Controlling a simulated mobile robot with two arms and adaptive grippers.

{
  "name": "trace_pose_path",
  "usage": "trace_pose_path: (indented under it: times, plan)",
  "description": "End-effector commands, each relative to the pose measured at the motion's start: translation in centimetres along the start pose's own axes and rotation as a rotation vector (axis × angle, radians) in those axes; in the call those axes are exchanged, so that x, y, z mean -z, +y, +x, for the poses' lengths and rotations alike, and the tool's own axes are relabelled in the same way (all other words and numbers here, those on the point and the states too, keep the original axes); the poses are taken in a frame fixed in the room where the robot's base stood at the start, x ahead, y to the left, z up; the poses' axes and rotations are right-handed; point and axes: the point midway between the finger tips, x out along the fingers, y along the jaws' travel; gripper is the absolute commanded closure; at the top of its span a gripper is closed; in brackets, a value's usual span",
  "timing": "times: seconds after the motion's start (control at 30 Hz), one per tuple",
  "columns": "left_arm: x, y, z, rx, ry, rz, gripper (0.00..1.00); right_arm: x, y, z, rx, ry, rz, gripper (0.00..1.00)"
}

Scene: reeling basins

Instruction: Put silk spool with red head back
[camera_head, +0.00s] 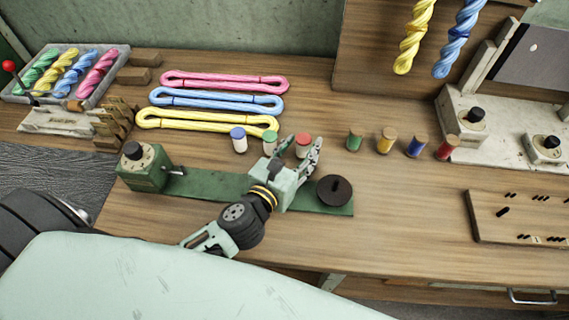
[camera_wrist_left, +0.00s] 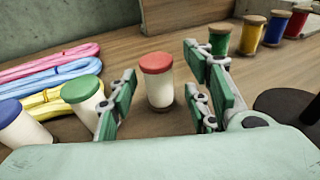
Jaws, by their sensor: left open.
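The silk spool with red head (camera_head: 303,146) stands upright on the wooden table, a white cylinder with a red top. In the left wrist view the red-headed spool (camera_wrist_left: 157,82) stands between the open fingers, with a gap on each side. My left gripper (camera_head: 300,152) is open around it; it also shows in the left wrist view (camera_wrist_left: 160,104). A green-headed white spool (camera_head: 270,143) and a blue-headed white spool (camera_head: 238,140) stand to its left. My right gripper is not in view.
A green winder base (camera_head: 225,184) with a dark round disc (camera_head: 334,190) lies in front. Several coloured thread spools (camera_head: 386,140) stand to the right. Pink, blue and yellow skeins (camera_head: 216,102) lie behind left. A pegged wooden board (camera_head: 518,218) is at right.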

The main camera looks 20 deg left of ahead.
Motion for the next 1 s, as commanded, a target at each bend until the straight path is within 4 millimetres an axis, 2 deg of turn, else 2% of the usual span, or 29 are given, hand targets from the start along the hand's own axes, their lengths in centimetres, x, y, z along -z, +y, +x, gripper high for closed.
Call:
trace_pose_path:
  times: [0.2,0.43,0.63,1.0]
  plan:
    - [0.1,0.1,-4.7,0.000,-0.004,0.003,0.55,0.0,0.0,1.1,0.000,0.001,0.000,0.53]
    - [-0.2,0.1,-8.3,-0.002,-0.009,0.004,0.55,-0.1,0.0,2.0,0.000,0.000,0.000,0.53]
    - [-0.4,0.1,-9.6,-0.002,-0.012,0.004,0.55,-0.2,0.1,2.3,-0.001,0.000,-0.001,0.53]
    - [-0.6,0.1,-9.8,-0.002,-0.014,0.005,0.55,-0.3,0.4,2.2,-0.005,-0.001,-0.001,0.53]
